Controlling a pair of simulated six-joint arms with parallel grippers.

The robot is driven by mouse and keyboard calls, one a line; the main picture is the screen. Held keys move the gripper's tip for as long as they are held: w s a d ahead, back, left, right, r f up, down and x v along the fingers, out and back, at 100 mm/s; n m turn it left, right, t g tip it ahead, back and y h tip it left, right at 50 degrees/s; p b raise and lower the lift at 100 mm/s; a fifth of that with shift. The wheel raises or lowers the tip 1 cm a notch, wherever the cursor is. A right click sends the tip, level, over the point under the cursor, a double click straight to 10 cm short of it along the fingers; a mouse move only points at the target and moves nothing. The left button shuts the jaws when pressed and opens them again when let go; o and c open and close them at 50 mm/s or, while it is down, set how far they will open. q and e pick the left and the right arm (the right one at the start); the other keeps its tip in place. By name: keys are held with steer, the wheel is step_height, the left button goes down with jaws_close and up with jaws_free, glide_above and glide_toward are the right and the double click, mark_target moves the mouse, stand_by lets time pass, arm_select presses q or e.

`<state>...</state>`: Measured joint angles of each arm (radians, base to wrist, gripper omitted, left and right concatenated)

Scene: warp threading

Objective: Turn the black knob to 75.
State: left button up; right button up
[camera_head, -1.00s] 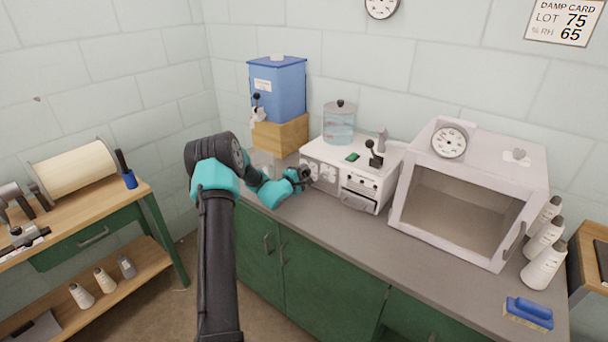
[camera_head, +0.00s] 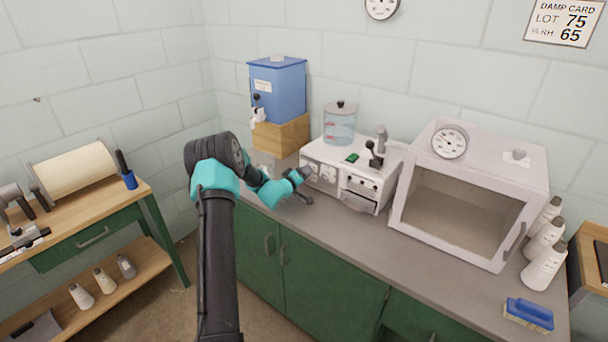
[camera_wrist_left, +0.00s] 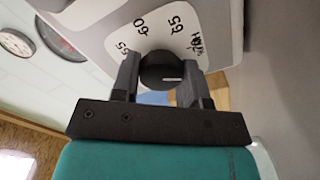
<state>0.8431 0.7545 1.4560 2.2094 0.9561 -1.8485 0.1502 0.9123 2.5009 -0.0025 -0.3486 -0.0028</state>
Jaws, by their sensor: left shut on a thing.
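The black knob (camera_wrist_left: 161,68) is round, with a short white mark on its face, and sits on a white dial plate (camera_wrist_left: 172,28) in the left wrist view. The plate shows 55, 60 and 65 and a small %RH-like label; 75 is not visible there. My left gripper (camera_wrist_left: 160,80) is shut on the knob, one finger on each side. In the head view my left gripper (camera_head: 303,184) is at the left front of the white machine (camera_head: 337,181) and hides the knob. My right gripper is not in view.
The machine stands on the grey counter (camera_head: 350,230), between a blue tank (camera_head: 278,92) on a wooden block and a pale cabinet (camera_head: 470,205) with a gauge. A card on the wall (camera_head: 563,22) reads LOT 75, %RH 65. A brush (camera_head: 528,313) lies front right.

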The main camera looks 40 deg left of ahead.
arm_select(q)
steer(key=shift+m, duration=1.2)
steer(key=o, duration=0.9)
steer(key=s, duration=0.5)
steer(key=s+d, duration=0.1)
steer(key=s, duration=0.5)
steer(key=s+d, duration=0.1)
steer(key=s, duration=0.5)
steer(key=shift+s+d, duration=0.15)
steer(key=shift+d, duration=0.1)
